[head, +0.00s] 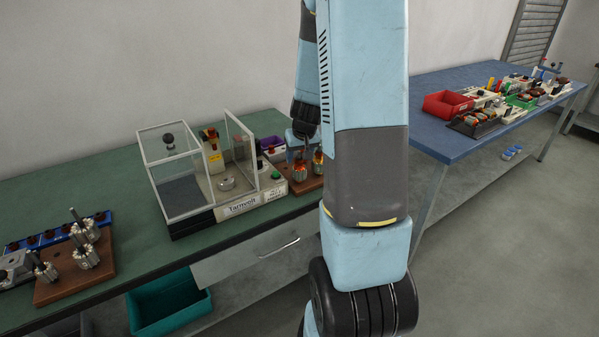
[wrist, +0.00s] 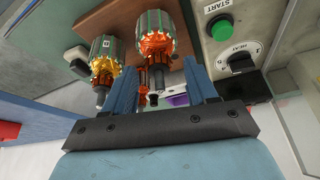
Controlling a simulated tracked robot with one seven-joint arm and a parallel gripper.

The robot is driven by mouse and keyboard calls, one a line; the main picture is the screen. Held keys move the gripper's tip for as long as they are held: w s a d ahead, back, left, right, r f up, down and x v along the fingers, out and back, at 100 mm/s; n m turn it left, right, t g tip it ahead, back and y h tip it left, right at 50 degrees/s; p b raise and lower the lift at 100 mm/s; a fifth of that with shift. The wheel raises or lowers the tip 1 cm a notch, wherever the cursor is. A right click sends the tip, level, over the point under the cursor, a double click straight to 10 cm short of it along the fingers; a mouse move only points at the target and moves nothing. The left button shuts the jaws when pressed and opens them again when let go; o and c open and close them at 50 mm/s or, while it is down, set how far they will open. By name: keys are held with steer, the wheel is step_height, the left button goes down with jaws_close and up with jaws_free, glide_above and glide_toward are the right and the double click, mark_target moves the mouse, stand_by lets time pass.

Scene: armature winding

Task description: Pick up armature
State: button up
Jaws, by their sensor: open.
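In the head view the armatures (head: 299,172) are small and partly behind my arm. My gripper (head: 297,150) is open, just over them.
The Tamvolt tester (head: 240,205) with a clear guard box stands left of the board; its green START button (wrist: 222,29) is close to my right finger. A purple bin (head: 271,146) is behind. Another wooden board (head: 60,290) holds several bare cores on the left of the green bench.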

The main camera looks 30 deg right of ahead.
steer(key=shift+c, duration=0.4)
jaws_close()
